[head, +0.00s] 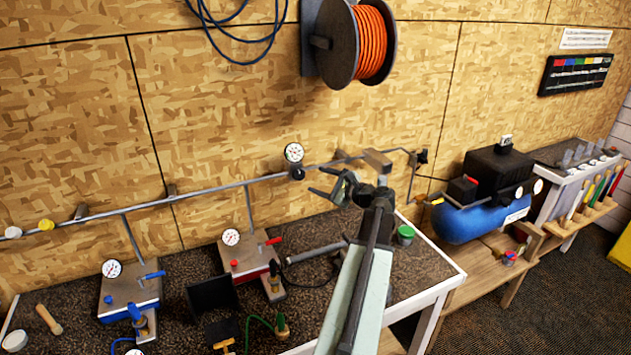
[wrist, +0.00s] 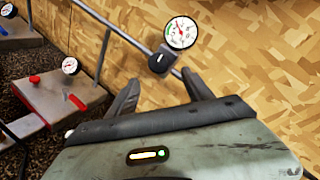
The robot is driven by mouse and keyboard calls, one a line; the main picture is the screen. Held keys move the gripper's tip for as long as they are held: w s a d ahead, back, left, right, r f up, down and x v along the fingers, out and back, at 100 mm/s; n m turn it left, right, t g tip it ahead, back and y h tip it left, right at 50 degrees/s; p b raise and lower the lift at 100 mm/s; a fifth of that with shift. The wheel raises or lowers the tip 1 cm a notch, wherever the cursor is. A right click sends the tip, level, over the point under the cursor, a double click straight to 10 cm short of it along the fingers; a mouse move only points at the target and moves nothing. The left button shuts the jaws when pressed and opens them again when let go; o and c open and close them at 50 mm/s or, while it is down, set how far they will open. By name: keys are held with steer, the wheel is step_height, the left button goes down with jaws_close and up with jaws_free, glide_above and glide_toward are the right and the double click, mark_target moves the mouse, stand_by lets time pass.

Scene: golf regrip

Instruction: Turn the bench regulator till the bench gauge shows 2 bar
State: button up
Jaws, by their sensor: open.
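A round white gauge (head: 293,152) stands on the grey wall pipe, and it also shows in the wrist view (wrist: 180,32). Just below it is a black regulator knob (head: 297,173), which shows in the wrist view (wrist: 161,60) too. I take these as the bench gauge and regulator; no label is readable. The needle points up and left in the wrist view, but the figures are too small to read. My gripper (head: 318,182) is open and empty, just right of the knob in the head view. In the wrist view its fingers (wrist: 160,76) point toward the knob, apart from it.
Below, a blue station (head: 130,293) and a red station (head: 248,252) carry their own gauges. A green-lidded pot (head: 405,234) stands on the bench. A hose reel (head: 345,45) hangs above. A blue compressor (head: 475,222) stands to the right.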

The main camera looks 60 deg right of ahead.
steer(key=s+d+r+m+h, duration=0.15)
steer(key=m+h, duration=0.25)
steer(key=m, duration=0.4)
steer(key=m+g+h+b, duration=0.2)
steer(key=m+h+b, duration=0.1)
steer(key=m+b, duration=0.25)
glide_toward(300, 176)
steer(key=x, duration=1)
